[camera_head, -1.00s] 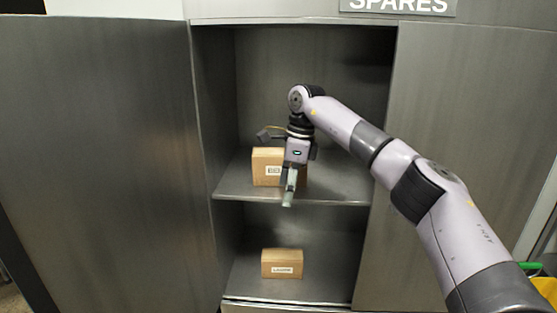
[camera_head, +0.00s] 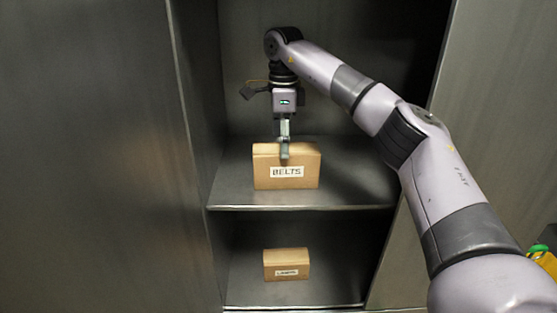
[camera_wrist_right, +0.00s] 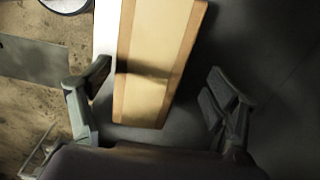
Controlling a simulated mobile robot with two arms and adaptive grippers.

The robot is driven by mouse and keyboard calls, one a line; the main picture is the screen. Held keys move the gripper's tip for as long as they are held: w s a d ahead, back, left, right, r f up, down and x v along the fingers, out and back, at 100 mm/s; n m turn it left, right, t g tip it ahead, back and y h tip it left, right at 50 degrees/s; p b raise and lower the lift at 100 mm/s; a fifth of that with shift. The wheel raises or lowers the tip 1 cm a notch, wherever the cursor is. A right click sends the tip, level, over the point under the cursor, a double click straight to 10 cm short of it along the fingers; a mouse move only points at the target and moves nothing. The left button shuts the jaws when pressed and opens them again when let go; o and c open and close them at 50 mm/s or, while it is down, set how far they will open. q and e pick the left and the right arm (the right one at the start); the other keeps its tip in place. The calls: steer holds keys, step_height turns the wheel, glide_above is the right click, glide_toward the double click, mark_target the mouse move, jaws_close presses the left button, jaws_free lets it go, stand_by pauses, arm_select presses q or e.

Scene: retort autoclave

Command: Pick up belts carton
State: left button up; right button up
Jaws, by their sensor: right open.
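The belts carton (camera_head: 262,178) is a brown box with a white BELTS label on its front, standing on the upper shelf of the open cabinet. My right gripper (camera_head: 284,150) points down at the carton's top, and its finger overlaps the carton's upper front edge in the head view. In the right wrist view the carton (camera_wrist_right: 157,60) lies between the two spread fingers of the gripper (camera_wrist_right: 155,100), closer to the left finger. The gripper is open and holds nothing. Whether a finger touches the carton I cannot tell. My left gripper is not in view.
A smaller labelled carton (camera_head: 286,258) stands on the lower shelf. The upper shelf (camera_head: 350,185) is bare to the right of the belts carton. Cabinet doors (camera_head: 90,160) flank the opening on both sides. A yellow and green item (camera_head: 543,260) is at the lower right.

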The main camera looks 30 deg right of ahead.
mark_target(286, 161)
steer(key=shift+s+f+p, duration=0.6)
steer(key=shift+s+p, duration=0.05)
steer(key=shift+s, duration=0.05)
steer(key=shift+s+f+p, duration=0.25)
steer(key=shift+f+p, duration=0.6)
steer(key=shift+f, duration=0.35)
steer(key=shift+w+f, duration=0.35)
steer(key=shift+f, duration=0.7)
steer(key=shift+c, duration=0.2)
steer(key=shift+s, duration=0.1)
steer(key=shift+c, duration=1.3)
steer(key=c, duration=0.4)
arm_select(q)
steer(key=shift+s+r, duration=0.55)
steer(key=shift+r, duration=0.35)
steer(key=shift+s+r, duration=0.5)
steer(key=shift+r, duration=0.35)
arm_select(e)
steer(key=c, duration=1)
